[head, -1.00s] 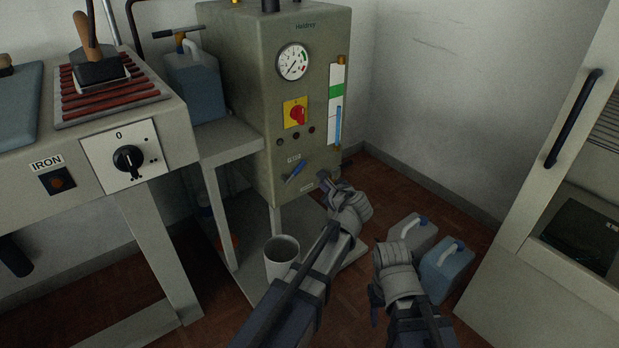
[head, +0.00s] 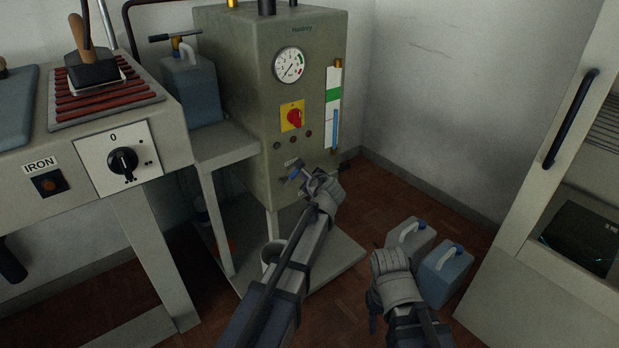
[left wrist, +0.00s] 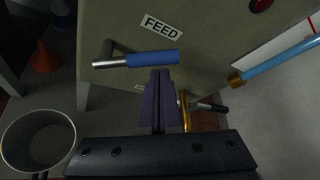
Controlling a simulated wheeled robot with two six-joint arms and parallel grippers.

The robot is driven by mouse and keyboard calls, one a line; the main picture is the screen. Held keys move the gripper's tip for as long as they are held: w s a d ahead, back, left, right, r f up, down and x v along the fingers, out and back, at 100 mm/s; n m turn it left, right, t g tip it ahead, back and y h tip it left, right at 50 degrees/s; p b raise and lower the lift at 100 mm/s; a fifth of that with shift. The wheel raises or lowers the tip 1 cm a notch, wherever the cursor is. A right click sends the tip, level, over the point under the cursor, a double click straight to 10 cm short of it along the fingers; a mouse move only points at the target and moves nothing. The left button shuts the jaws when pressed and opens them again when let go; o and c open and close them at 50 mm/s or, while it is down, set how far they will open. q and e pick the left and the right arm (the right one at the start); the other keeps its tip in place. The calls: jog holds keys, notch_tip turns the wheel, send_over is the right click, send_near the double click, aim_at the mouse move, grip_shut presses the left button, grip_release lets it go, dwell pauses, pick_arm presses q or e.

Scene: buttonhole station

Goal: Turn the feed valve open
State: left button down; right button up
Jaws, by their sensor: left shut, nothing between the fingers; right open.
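The feed valve lever (left wrist: 150,58) has a blue sleeve and a bare metal end. In the left wrist view it lies crosswise just below the FEED label (left wrist: 162,26). In the head view the lever (head: 291,174) is low on the boiler front, partly hidden by my gripper. My left gripper (head: 304,178) is shut and empty. In the left wrist view its fingertips (left wrist: 160,73) are at the lower edge of the blue sleeve; I cannot tell whether they touch it. My right gripper (head: 374,300) is open, low over the floor, its fingers mostly hidden by the wrist.
The boiler (head: 240,90) carries a gauge (head: 289,65) and a red switch (head: 292,116). A second valve with a dark handle (left wrist: 210,107) sits below the lever. A grey bucket (left wrist: 38,140) stands below left.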

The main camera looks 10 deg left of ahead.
aim_at(297, 171)
pick_arm(q)
jog(key=shift+s+a+r+p, duration=0.25)
jog(key=shift+s+r+p, duration=0.05)
jog(key=shift+r+p, duration=0.3)
dwell(0.7)
jog(key=shift+s+a+r+n+t+b, duration=0.4)
jog(key=shift+s+r+n+t, duration=0.2)
jog(key=shift+n, duration=0.2)
jog(key=shift+s+a+r+h, duration=0.15)
jog(key=shift+r+h, duration=0.05)
jog(key=shift+h, duration=0.1)
jog(key=shift+s+a+r+p, duration=0.2)
jog(key=shift+s+r+p, duration=0.05)
jog(key=shift+p, duration=0.2)
jog(key=shift+s+a+r, duration=0.15)
jog(key=shift+s+a, duration=0.3)
jog(key=shift+s, duration=0.05)
jog(key=shift+s+a, duration=0.15)
jog(key=shift+s, duration=0.05)
jog(key=shift+w, duration=0.1)
